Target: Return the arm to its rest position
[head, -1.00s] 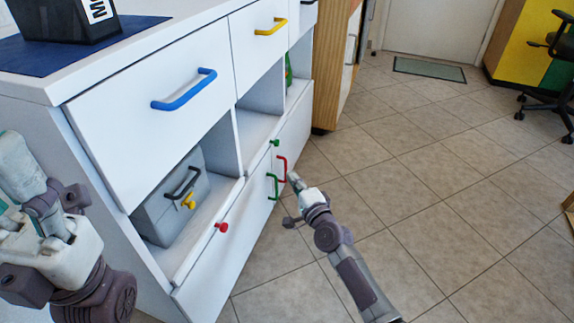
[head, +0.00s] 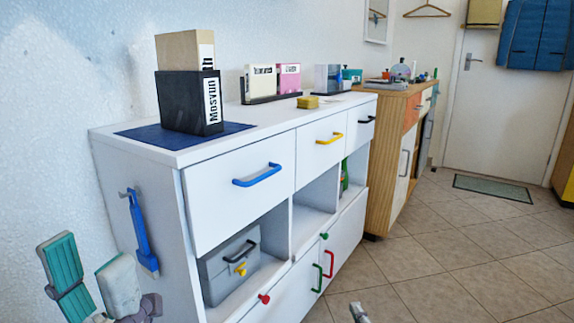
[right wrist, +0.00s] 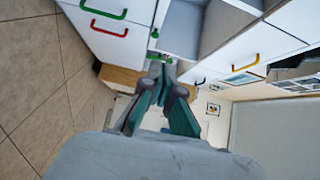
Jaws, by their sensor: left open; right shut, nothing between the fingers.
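My left gripper (head: 86,262) is at the lower left of the head view, open and empty, with its two fingers apart beside the white cabinet's end. My right gripper (head: 359,312) only just shows at the bottom edge of the head view, over the floor in front of the cabinet. The right wrist view shows it too (right wrist: 158,70), with its fingers together and nothing between them. The rest of my right arm is out of the head view.
The white cabinet (head: 150,153) stands close, with a blue handle (head: 257,175), red (head: 328,263) and green (head: 317,278) door handles, and a grey box (head: 228,268) in its open shelf. Free tiled floor (head: 440,260) lies to the right.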

